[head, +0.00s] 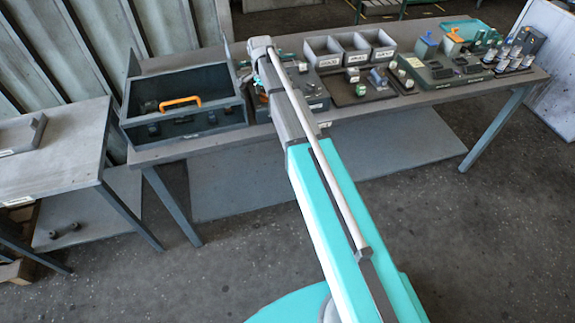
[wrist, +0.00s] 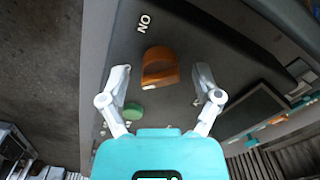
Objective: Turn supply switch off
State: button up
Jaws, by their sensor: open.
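An orange switch knob (wrist: 160,68) stands on a dark panel (wrist: 205,50) in the wrist view, with white lettering beside it that looks like an upside-down "ON". My gripper (wrist: 161,76) is open, with one finger on each side of the knob and visible gaps between. A green round button (wrist: 133,110) sits close to the left finger. In the head view, my arm covers most of the switch panel and its knob, and my fingers cannot be made out.
A dark open box (head: 185,128) with an orange handle (head: 180,103) stands left of my arm on the table. Grey bins (head: 357,61), a small-parts board and a green-and-dark unit (head: 455,80) stand to the right. A lower side table (head: 50,155) is at far left.

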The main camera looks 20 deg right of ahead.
jog(key=m, duration=1.4)
jog(key=shift+m, duration=0.3)
notch_tip(320, 180, up, 14)
jog(key=p, duration=1.4)
jog(key=s+f+n+b, duration=0.9)
jog(key=s+n, duration=0.4)
jog(key=s, duration=0.2)
jog(key=s+f+n+b, duration=0.9)
jog(key=s+f+n, duration=0.1)
jog(key=s+n, duration=0.4)
jog(key=shift+s+b, duration=0.4)
jog(key=shift+s, duration=0.1)
dwell(0.6)
